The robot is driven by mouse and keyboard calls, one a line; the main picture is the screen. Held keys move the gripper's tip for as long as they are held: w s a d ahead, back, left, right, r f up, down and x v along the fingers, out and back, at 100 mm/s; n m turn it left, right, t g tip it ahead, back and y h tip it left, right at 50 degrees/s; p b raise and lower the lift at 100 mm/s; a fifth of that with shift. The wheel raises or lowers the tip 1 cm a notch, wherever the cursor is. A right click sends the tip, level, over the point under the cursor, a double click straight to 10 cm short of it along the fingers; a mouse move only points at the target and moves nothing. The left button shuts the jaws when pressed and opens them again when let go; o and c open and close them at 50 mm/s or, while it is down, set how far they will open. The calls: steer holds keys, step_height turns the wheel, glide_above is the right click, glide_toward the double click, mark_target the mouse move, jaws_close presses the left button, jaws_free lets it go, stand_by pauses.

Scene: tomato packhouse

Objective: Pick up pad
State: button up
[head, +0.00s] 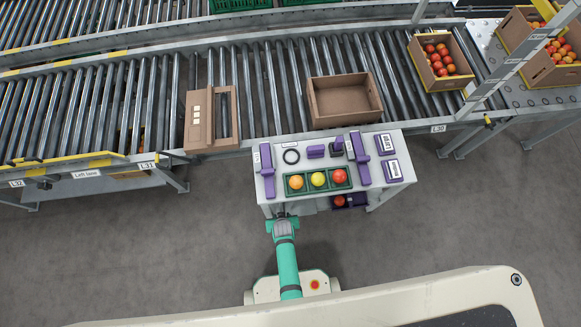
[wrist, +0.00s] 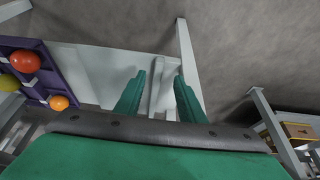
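I cannot tell for sure which thing is the pad. Two flat purple blocks with pale labels, one (head: 385,144) behind the other (head: 392,171), lie at the right of the small grey worktable (head: 270,207); their lettering is too small to read. A small purple block (head: 315,152) lies near the table's back middle. My gripper (head: 282,216) is at the table's front left edge, away from these blocks. In the wrist view, its two green fingers (wrist: 158,88) stand apart with nothing between them, facing pale table parts.
A green tray (head: 329,189) holds orange, yellow and red fruit. A purple tray with fruit (wrist: 45,50) shows in the wrist view. An open carton (head: 345,118) sits on the rollers behind.

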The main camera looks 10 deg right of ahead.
steer(key=shift+s+f+x, duration=0.1)
steer(key=shift+s+x, duration=0.05)
steer(key=shift+x, duration=0.7)
steer(key=shift+s+f+x, duration=0.1)
steer(key=shift+s+x, duration=0.1)
steer(key=shift+x, duration=0.65)
steer(key=shift+s+x, duration=0.15)
steer(key=shift+x, duration=0.7)
steer(key=shift+d, duration=0.15)
steer(key=shift+c, duration=0.2)
jaws_close()
